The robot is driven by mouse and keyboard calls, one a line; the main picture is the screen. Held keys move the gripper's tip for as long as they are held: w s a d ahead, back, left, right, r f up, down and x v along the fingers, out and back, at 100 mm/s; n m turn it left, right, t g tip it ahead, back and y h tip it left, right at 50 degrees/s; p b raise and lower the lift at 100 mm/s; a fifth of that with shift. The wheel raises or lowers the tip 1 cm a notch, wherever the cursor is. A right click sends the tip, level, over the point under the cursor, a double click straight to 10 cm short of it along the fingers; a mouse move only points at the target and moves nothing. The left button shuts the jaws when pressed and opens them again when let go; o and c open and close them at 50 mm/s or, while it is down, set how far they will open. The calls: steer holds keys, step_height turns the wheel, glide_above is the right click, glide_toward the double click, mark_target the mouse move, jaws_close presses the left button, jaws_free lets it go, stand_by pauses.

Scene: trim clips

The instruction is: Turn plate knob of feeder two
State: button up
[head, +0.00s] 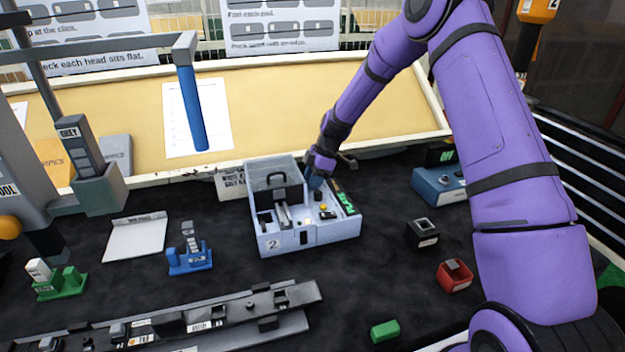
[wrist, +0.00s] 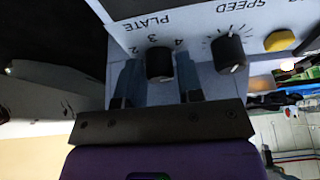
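Feeder two (head: 275,240) is a pale blue-grey box with a "2" label and a raised clear lid, on the dark mat in the head view. My gripper (head: 317,178) is over its back right part and hides some of the panel. In the wrist view, the black plate knob (wrist: 159,62) stands beside the word PLATE and a scale of numbers. My gripper (wrist: 157,75) is open, with one blue finger on each side of the plate knob and a gap showing on both sides. Where the knob points is unclear.
The speed knob (wrist: 229,53) and a yellow button (wrist: 279,41) sit to the right of the plate knob in the wrist view. A blue box (head: 437,186), a black block (head: 422,234) and a red holder (head: 454,276) stand right of the feeder. A rail (head: 220,317) lies in front.

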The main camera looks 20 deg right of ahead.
steer(key=c, duration=0.5)
steer(key=shift+o, duration=0.2)
steer(key=shift+m, duration=0.3)
steer(key=m+t, duration=0.1)
steer(key=m, duration=0.1)
steer(key=shift+m, duration=0.3)
steer(key=shift+s+m+t+h, duration=0.15)
steer(key=shift+m+t, duration=0.3)
steer(key=shift+m, duration=0.55)
steer(key=shift+w+m+t+h, duration=0.1)
steer(key=shift+m+t+h, duration=0.25)
steer(key=shift+m, duration=0.65)
steer(key=o, duration=0.7)
steer(key=shift+c, duration=0.2)
steer(key=shift+r, duration=0.1)
